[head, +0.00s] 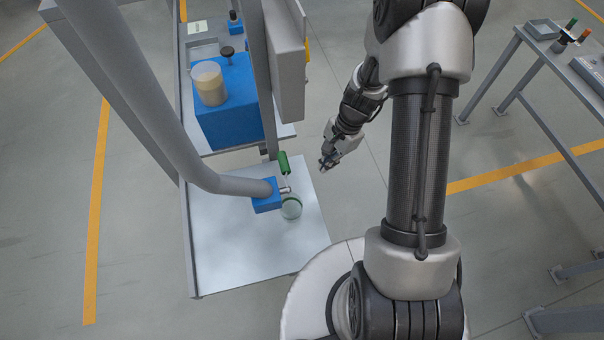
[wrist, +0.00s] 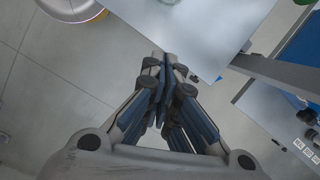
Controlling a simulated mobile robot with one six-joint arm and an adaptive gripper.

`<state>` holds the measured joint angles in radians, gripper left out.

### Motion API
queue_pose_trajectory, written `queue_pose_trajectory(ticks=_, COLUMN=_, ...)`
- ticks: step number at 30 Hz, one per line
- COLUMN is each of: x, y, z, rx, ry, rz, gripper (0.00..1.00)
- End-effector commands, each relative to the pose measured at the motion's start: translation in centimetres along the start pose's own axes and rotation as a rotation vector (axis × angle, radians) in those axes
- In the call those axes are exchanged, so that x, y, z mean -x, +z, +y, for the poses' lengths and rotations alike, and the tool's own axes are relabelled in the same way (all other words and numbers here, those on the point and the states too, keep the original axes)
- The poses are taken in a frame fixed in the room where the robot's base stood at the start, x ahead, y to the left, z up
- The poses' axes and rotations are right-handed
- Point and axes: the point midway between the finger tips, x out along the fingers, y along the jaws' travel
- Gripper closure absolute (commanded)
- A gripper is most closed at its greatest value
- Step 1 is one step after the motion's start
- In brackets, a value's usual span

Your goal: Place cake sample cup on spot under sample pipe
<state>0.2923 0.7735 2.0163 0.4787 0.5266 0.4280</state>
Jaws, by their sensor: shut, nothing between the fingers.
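A clear round cup (head: 291,208) with a green rim stands on the pale metal plate (head: 240,255), close beside and partly under a blue block (head: 265,197) at the end of a thick grey pipe (head: 225,184). A short metal spout and a green handle (head: 283,163) are at this block. The marked spot itself cannot be made out. My gripper (head: 325,166) is shut and empty, to the right of the green handle and apart from the cup. In the wrist view my gripper (wrist: 168,62) has its fingertips together near the edge of the plate (wrist: 175,22).
A blue box (head: 228,105) with a beige-filled jar (head: 208,84) stands on a shelf behind the plate. A grey cabinet (head: 286,60) and posts rise close by. A table (head: 585,70) stands at the right. Open floor lies between them.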

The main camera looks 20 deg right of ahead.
Motion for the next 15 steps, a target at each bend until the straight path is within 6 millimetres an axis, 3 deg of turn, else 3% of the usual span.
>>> queue_pose_trajectory(ticks=3, x=-2.8, y=-0.9, z=1.0, rx=-0.082, ry=0.02, rz=-0.023, gripper=1.0)
queue_pose_trajectory(ticks=11, x=-5.5, y=-1.3, z=1.5, rx=-0.124, ry=0.028, rz=-0.032, gripper=1.0)
queue_pose_trajectory(ticks=15, x=-8.0, y=-1.1, z=1.6, rx=-0.122, ry=0.03, rz=-0.033, gripper=1.0)
